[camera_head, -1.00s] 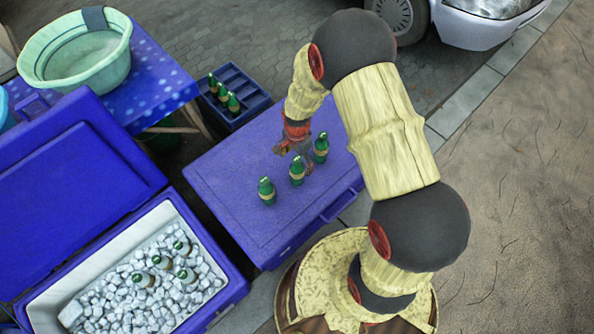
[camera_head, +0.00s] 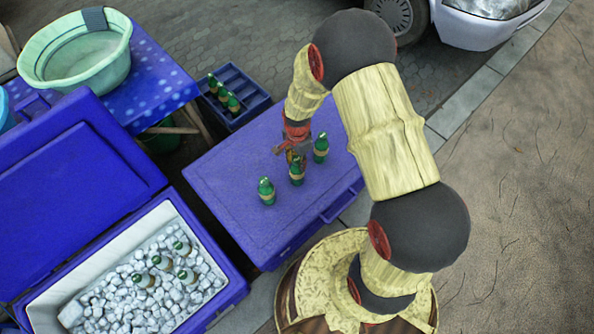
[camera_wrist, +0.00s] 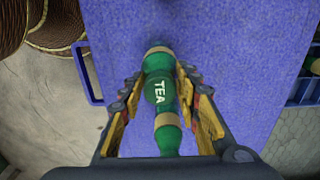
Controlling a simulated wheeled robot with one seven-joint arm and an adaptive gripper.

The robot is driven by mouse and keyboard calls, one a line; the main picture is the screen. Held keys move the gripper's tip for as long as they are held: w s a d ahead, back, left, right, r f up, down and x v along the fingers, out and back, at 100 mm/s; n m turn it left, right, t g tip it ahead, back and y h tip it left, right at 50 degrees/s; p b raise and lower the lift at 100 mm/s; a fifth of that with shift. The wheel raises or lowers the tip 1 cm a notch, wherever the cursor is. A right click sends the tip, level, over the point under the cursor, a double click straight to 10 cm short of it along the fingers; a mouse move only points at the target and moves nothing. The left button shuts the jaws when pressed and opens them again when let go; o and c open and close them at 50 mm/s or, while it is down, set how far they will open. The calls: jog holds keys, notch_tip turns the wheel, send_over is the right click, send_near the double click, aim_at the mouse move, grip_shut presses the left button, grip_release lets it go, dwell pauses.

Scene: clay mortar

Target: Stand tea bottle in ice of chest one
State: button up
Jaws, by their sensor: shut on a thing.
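A green tea bottle (camera_wrist: 159,88) with tan bands and the word TEA stands between the fingers of my gripper (camera_wrist: 162,100) in the wrist view. My gripper (camera_head: 295,157) is shut on this bottle, the middle one (camera_head: 297,174) of three on the closed blue chest lid (camera_head: 235,165). Two more green bottles stand on the lid, one to the left (camera_head: 266,191) and one to the right (camera_head: 320,148). The open chest (camera_head: 232,290) at lower left holds white ice (camera_head: 115,298) with several bottles (camera_head: 162,262) standing in it.
A blue crate (camera_head: 247,116) with green bottles stands behind the closed chest. A table with a blue dotted cloth (camera_head: 160,90) holds a green basin (camera_head: 115,65). The open chest's raised lid (camera_head: 70,190) leans at left. The ice has bare room toward the front left.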

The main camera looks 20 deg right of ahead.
jog(key=c, duration=0.4)
notch_tip(320, 180, up, 19)
jog(key=p, duration=1.4)
jog(key=shift+w+r, duration=0.1)
